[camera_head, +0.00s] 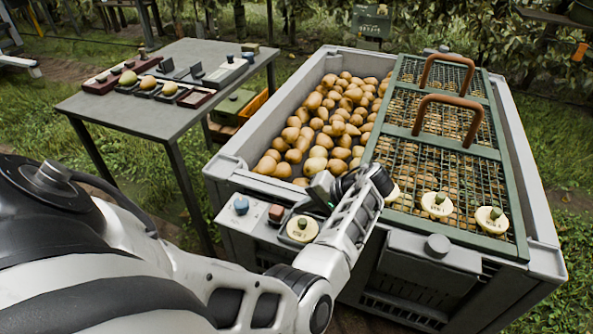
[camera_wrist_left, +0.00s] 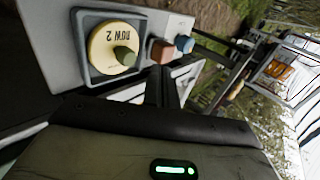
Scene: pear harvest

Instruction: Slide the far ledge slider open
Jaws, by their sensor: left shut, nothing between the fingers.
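The grey bin (camera_head: 232,172) has a grey block with a round knob (camera_head: 437,246) on its near side. A small grey piece (camera_head: 444,48) shows at its far rim; I cannot tell whether it is the far ledge slider or how it stands. My left gripper (camera_head: 290,212) is over the bin's near-left ledge panel, its fingertips partly hard to make out. In the left wrist view its dark fingers (camera_wrist_left: 167,90) are shut and empty, beside a red-brown block (camera_wrist_left: 160,51) and a cream dial marked ROW 2 (camera_wrist_left: 114,48). My right gripper is out of view.
A blue knob (camera_head: 241,205) also sits on the ledge panel. Pears (camera_head: 330,120) fill the bin's open left part; a green mesh lid (camera_head: 384,110) with two brown handles covers the right. A grey table (camera_head: 110,112) with fruit and trays stands at left, grass between.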

